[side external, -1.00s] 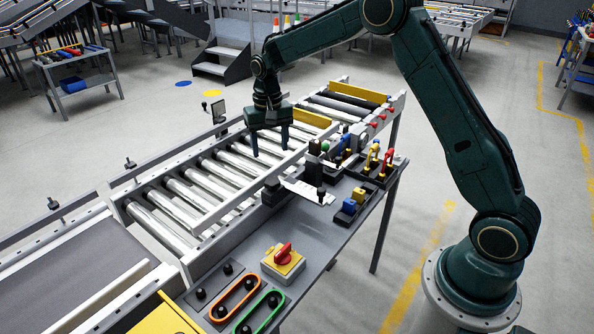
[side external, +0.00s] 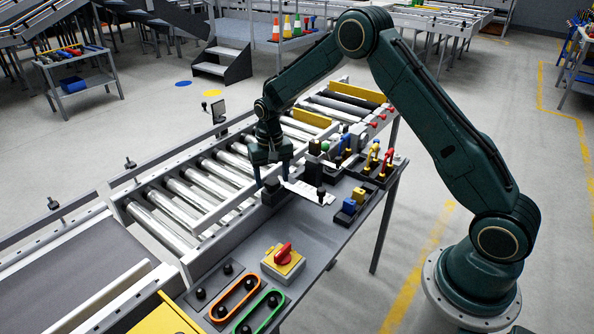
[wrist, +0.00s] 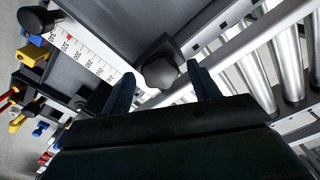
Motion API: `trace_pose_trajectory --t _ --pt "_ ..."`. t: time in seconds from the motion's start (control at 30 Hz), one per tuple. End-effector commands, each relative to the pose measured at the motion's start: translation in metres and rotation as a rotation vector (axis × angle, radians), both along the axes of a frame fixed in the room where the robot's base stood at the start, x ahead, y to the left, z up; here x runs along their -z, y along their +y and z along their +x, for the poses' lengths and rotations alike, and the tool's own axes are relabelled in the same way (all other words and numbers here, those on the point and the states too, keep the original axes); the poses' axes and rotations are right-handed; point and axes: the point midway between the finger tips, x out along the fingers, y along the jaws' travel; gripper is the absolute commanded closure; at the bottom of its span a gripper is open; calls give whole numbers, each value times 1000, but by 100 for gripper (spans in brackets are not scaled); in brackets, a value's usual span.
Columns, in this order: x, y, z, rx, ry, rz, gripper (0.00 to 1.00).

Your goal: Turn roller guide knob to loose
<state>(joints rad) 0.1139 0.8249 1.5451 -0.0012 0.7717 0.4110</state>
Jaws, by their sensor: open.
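The roller guide knob is a black lobed knob (wrist: 160,73) in the wrist view, on a dark block beside the white scale (wrist: 85,50). In the side view the dark knob and block (side external: 271,195) sit on the near side of the roller conveyor, partly hidden by my gripper. My gripper (side external: 272,181) points down at the knob, with its fingers apart. In the wrist view the two fingertips (wrist: 161,76) lie to either side of the knob. I cannot tell whether they touch it. No pointer or loose mark on the knob can be read.
A smaller black knob (wrist: 35,20) stands at the other end of the scale. A dark tray with coloured padlocks (side external: 372,165) and blue and yellow blocks (side external: 353,202) are to the right. A red rotary switch (side external: 284,254) is at the front. Rollers lie behind the knob.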

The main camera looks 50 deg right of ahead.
Motion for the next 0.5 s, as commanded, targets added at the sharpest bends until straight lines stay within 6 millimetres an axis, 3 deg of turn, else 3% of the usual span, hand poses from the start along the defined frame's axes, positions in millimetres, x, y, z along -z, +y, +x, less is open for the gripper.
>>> trace_pose_trajectory --t 0.13,0.37,0.5 --pt "0 0 0 0 0 0 39" --pt "0 0 0 0 0 0 84" --pt "0 0 0 -2 0 0 84"
